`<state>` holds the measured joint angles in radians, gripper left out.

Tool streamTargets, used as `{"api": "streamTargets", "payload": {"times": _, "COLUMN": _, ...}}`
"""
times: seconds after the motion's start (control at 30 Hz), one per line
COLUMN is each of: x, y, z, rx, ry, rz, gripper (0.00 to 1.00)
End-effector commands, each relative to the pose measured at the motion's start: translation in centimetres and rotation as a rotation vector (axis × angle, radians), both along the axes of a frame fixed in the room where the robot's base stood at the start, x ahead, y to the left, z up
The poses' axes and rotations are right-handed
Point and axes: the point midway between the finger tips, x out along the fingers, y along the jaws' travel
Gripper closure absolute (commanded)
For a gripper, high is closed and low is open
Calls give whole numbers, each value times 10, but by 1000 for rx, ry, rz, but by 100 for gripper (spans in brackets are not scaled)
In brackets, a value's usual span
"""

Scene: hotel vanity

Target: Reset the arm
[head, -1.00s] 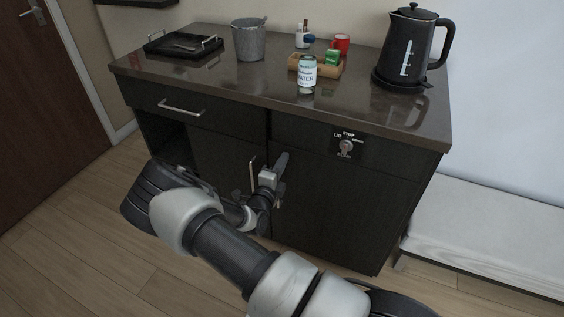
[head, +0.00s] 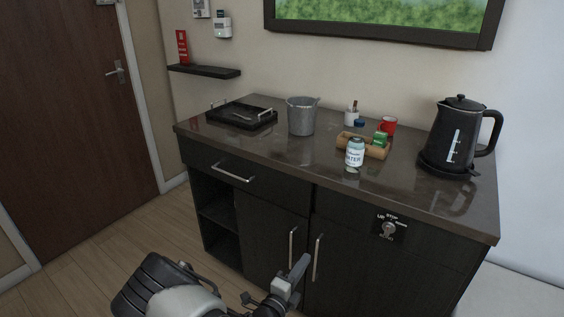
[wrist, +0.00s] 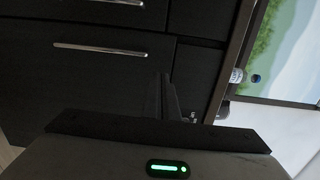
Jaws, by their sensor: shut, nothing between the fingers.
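My arm reaches in from the bottom of the head view, in front of the dark vanity cabinet (head: 262,222). My gripper (head: 303,264) is in front of the cabinet doors, close to their two upright handles in the picture. Its fingers also show in the wrist view (wrist: 166,92), shut together with nothing between them. Whether the fingers touch a door or handle cannot be told. The lower part of my arm is cut off by the head view's bottom edge.
A knob panel (head: 389,229) is on the cabinet front. Open floor lies left.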

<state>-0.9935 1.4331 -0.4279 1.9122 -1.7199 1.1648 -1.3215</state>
Motion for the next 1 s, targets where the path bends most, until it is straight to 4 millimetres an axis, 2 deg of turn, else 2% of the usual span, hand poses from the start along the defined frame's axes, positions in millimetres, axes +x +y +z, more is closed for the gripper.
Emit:
{"api": "streamTargets", "payload": {"times": 0.13, "x": -5, "y": -21, "z": 31, "rx": 166, "ry": -92, "rz": -143, "gripper": 100}}
{"api": "streamTargets", "payload": {"times": 0.23, "x": -17, "y": -47, "z": 65, "rx": 377, "ry": -222, "rz": -328, "gripper": 100}}
{"api": "streamTargets", "payload": {"times": 0.4, "x": -57, "y": -89, "z": 117, "rx": 761, "ry": -505, "rz": -685, "gripper": 100}}
{"api": "streamTargets", "payload": {"times": 0.5, "x": -85, "y": -104, "z": 143, "rx": 969, "ry": -686, "rz": -888, "gripper": 100}}
{"api": "streamTargets", "payload": {"times": 0.73, "x": -147, "y": -115, "z": 196, "rx": 1401, "ry": -1139, "rz": -1331, "gripper": 100}}
{"api": "streamTargets", "payload": {"times": 1.0, "x": -208, "y": -96, "z": 258, "rx": 1821, "ry": -1710, "rz": -1816, "gripper": 100}}
